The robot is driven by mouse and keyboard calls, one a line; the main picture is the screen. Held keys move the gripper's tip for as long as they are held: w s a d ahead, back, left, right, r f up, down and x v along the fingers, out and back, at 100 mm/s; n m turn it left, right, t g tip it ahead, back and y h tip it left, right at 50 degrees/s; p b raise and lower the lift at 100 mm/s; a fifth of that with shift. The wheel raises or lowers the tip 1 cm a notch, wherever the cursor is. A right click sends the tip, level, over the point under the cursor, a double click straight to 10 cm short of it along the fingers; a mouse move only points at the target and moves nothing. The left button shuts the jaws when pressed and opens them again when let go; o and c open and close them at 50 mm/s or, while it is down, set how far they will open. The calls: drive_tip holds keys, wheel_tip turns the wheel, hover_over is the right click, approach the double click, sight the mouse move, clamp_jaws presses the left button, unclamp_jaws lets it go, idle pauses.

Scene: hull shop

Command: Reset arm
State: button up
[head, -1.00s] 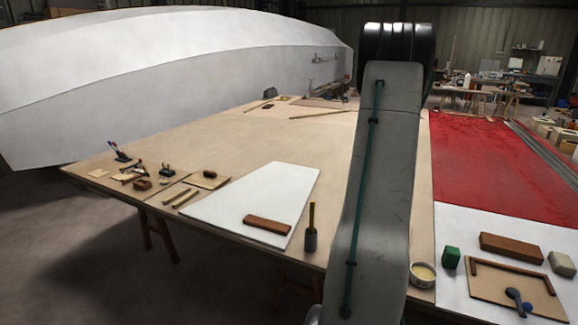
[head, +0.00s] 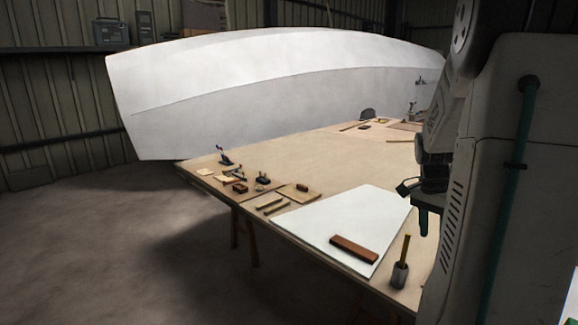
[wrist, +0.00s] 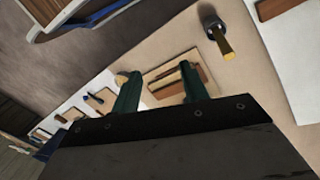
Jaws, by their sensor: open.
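My gripper (wrist: 160,82) shows in the wrist view as two dark green fingers set apart, with nothing between them. A wooden board with brown strips lies beyond the fingertips. In the head view my arm fills the right side, and the dark end of my arm hangs over the right part of the wooden table (head: 350,160), near a white panel (head: 345,222). The gripper appears clear of the table top.
A brown block (head: 354,249) lies on the white panel. A grey cup (head: 399,276) holding a yellow-handled brush stands at the table's near edge. Several small tools lie at the left corner. A white hull (head: 270,85) stands behind. The floor at left is bare.

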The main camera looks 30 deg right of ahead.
drive_tip(key=w+a+r+n, duration=0.1)
drive_tip(key=a+r+n, duration=0.1)
drive_tip(key=a+n, duration=0.5)
drive_tip(key=w+a+r+n, duration=0.1)
drive_tip(key=a+r+n, duration=0.2)
drive_tip(key=a, duration=0.8)
drive_tip(key=s+a+r+n+t, duration=0.1)
drive_tip(key=s+a+n+t, duration=0.1)
drive_tip(key=a+n, duration=0.3)
drive_tip(key=s+a+r+n+t, duration=0.1)
drive_tip(key=s+a+n, duration=0.3)
drive_tip(key=a, duration=1)
drive_tip(key=shift+s+a+r+n+t, duration=0.25)
drive_tip(key=shift+r+n+t, duration=0.15)
drive_tip(key=shift+n, duration=0.2)
drive_tip(key=shift+c, duration=0.8)
drive_tip(key=shift+d, duration=0.15)
